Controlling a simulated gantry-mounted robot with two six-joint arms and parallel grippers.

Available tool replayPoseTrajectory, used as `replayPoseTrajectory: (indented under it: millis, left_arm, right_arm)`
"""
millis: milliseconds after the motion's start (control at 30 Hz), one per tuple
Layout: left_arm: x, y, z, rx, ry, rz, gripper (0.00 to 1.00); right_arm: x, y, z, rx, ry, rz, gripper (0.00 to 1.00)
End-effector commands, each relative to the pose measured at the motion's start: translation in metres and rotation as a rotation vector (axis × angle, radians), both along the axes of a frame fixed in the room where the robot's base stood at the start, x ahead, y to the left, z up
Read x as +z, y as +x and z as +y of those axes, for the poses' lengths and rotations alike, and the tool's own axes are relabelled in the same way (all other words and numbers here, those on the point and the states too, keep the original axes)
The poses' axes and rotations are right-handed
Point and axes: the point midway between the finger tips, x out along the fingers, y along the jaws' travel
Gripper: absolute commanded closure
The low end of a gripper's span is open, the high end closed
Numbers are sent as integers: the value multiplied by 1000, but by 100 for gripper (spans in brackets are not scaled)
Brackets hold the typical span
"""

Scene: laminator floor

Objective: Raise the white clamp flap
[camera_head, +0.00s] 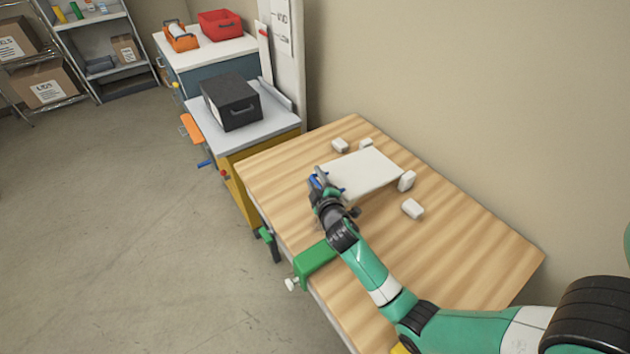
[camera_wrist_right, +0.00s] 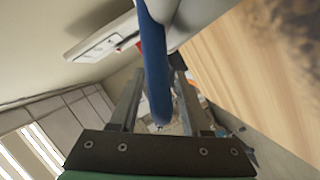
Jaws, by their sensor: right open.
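The white clamp flap (camera_head: 365,172) is a flat pale panel on the wooden bench top (camera_head: 460,245). It looks lowered, lying close to level. My right gripper (camera_head: 318,182) is at the flap's left edge, next to a small blue handle. In the right wrist view, a blue bar (camera_wrist_right: 155,70) runs between the two open fingers of my gripper (camera_wrist_right: 158,88). I cannot tell whether either finger touches it. The gripper and wrist partly hide the flap's near left corner. My left gripper is not in view.
Small white blocks stand around the flap, including one (camera_head: 412,209) to its right. A green clamp (camera_head: 315,262) is at the bench's front edge. A black box (camera_head: 231,101) sits on the neighbouring cabinet. The bench's right part is clear apart from my arm.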

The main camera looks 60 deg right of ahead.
Motion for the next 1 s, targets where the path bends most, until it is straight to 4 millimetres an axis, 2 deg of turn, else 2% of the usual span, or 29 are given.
replayPoseTrajectory:
  millis: [233, 267, 500, 1000]
  left_arm:
    - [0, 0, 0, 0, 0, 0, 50]
    - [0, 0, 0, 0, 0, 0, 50]
    - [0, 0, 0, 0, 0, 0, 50]
    - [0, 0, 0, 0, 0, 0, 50]
  right_arm:
    - [0, 1, -1, 0, 0, 0, 53]
    - [0, 1, -1, 0, 0, 0, 56]
    - [0, 1, -1, 1, 1, 0, 100]
    - [-3, 1, 0, 1, 5, 3, 100]
